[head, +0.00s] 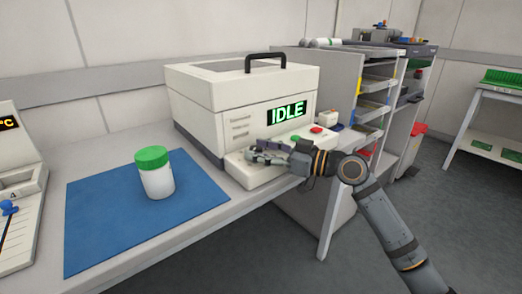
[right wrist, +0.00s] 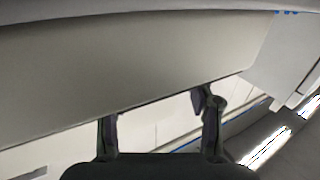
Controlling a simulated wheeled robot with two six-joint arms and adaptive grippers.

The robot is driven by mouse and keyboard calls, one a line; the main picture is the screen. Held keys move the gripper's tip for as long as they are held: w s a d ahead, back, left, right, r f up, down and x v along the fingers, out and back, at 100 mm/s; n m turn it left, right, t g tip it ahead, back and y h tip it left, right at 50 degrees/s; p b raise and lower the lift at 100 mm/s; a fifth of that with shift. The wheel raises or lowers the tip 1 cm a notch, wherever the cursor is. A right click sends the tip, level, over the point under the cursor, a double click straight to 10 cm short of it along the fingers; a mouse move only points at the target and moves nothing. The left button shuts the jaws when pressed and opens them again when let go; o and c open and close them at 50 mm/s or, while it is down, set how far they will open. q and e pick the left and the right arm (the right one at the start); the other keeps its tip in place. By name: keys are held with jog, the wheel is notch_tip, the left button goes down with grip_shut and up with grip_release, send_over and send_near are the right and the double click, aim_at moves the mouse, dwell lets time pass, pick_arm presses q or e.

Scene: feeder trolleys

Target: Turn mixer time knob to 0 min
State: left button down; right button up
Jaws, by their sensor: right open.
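The mixer (head: 200,107) is a cream box with a black lid handle, and its display (head: 286,112) reads IDLE. Its sloped front panel carries a green button (head: 295,138) and a red button (head: 316,129). My right gripper (head: 262,152) reaches in from the right, over the left part of this panel. In the right wrist view its two fingers (right wrist: 158,118) stand apart with nothing seen between them. I cannot make out the time knob; the gripper covers part of the panel. My left gripper is not in view.
A white jar with a green lid (head: 155,172) stands on a blue mat (head: 110,215) left of the mixer. Another device (head: 20,200) with a slider is at the far left. A shelf unit (head: 340,75) stands right of the table.

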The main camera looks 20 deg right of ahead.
aim_at(261, 148)
notch_tip(261, 148, up, 10)
jog(key=shift+r, duration=0.1)
dwell(0.6)
